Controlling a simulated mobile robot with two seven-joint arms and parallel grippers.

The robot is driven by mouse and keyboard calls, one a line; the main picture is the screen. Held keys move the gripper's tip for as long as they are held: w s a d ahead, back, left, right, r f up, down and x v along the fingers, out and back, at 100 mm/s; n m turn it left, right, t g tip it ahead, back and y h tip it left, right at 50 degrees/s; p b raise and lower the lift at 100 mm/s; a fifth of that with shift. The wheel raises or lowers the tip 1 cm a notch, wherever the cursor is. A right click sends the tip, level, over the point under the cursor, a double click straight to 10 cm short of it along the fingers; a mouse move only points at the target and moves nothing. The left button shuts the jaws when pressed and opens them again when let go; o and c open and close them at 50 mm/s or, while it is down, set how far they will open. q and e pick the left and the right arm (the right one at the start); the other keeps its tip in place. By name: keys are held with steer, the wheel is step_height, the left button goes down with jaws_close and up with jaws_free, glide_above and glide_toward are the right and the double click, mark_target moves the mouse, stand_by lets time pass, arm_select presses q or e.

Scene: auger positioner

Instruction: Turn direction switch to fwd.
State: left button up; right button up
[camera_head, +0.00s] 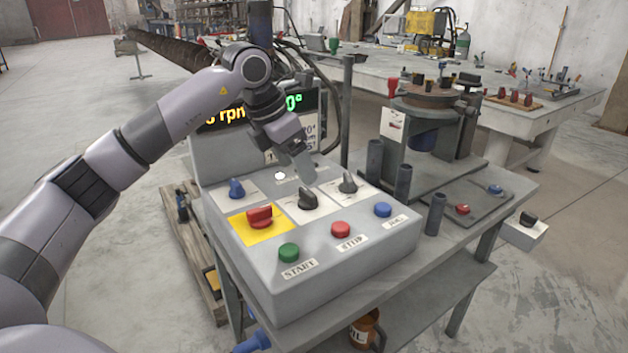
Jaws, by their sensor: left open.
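A grey control box (345,268) stands on a metal table. Its sloped top carries a blue knob (237,188), a red knob on a yellow plate (260,217), a black knob (308,199) and a grey knob (348,184). The small knob labels are too small to read, so I cannot tell which is the direction switch. My right gripper is not in view.
Green START (289,252), red STOP (341,229) and blue (383,209) buttons line the box's front. A lit display (300,104) stands behind, partly hidden by my left arm. A vertical post (347,105) rises beside the panel. Upright tubes (403,182) stand to the right.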

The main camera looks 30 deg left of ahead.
mark_target(307, 191)
arm_select(q)
steer(key=x, duration=0.6)
steer(key=shift+f, duration=0.35)
steer(key=c, duration=1)
